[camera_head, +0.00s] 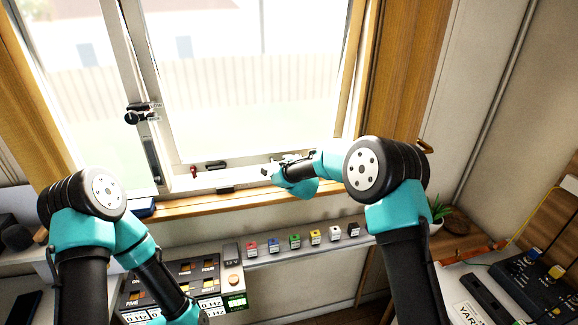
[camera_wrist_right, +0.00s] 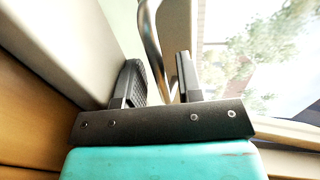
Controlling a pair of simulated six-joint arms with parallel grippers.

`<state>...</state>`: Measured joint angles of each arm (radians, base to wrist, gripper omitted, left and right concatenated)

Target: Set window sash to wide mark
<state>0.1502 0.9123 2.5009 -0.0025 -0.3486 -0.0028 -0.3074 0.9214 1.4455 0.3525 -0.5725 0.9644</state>
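The window sash (camera_head: 232,179) is a pale frame around a large glass pane at the back. A black knob with small labels (camera_head: 140,113) sits on the upright at its left; the lettering is too small to read surely. My right gripper (camera_head: 271,171) is at the lower right part of the sash frame. In the right wrist view, its two dark fingers (camera_wrist_right: 158,82) are apart, with a curved metal bar (camera_wrist_right: 151,40) showing between and beyond them. I cannot tell whether they touch it. My left arm reaches down at the lower left, its gripper beyond the picture's edge.
A wooden sill (camera_head: 215,203) runs below the window. Below it, a ledge holds several small colored blocks (camera_head: 295,241). A panel with buttons and displays (camera_head: 190,285) stands at the lower left. A potted plant (camera_head: 438,212) and a dark device (camera_head: 535,285) are at the right.

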